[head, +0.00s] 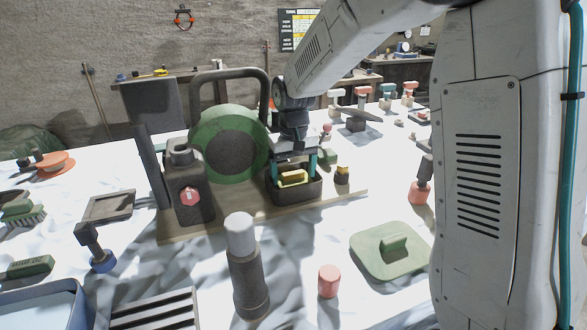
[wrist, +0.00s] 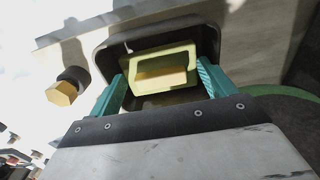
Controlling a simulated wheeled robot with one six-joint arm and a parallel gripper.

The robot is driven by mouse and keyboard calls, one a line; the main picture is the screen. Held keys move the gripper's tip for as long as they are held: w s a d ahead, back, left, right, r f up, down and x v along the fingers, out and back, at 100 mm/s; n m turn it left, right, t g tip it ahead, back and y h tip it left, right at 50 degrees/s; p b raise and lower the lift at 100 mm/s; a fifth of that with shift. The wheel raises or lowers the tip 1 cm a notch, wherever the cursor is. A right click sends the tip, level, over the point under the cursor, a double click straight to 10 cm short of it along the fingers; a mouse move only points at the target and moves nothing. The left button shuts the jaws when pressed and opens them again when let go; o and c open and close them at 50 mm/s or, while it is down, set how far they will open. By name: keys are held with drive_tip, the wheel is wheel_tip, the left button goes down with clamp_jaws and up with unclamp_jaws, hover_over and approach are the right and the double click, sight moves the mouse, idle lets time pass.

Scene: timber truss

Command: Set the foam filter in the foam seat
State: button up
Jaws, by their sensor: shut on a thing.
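My gripper (head: 294,166) has its two teal fingers on either side of a yellow block, which I take as the foam filter (head: 293,176). In the wrist view the filter (wrist: 160,67) is a pale yellow-green, hollow rectangular piece with a darker yellow inner face, held between the fingers (wrist: 162,84). It is at the mouth of a dark open box (head: 308,191), which I take as the foam seat; its rim (wrist: 103,62) surrounds the filter in the wrist view. I cannot tell whether the filter touches the box floor.
A small yellow-topped knob (head: 342,175) is close on the right. A green lid (head: 388,252) and a dark cylinder (head: 246,270) stand in front.

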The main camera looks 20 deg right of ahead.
drive_tip(key=shift+f, duration=0.9)
drive_tip(key=o, duration=1.4)
drive_tip(key=shift+f, duration=0.1)
drive_tip(key=shift+r, duration=3.9)
drive_tip(key=shift+t, duration=0.7)
drive_tip(key=s+d+r, duration=0.1)
drive_tip(key=s, duration=1)
drive_tip(key=s+d+r, duration=0.1)
drive_tip(key=s+r, duration=0.1)
drive_tip(key=s, duration=0.9)
drive_tip(key=s+d+r, duration=0.1)
drive_tip(key=s+r, duration=0.1)
drive_tip(key=s, duration=0.8)
drive_tip(key=shift+s+r, duration=0.25)
drive_tip(key=shift+s, duration=0.15)
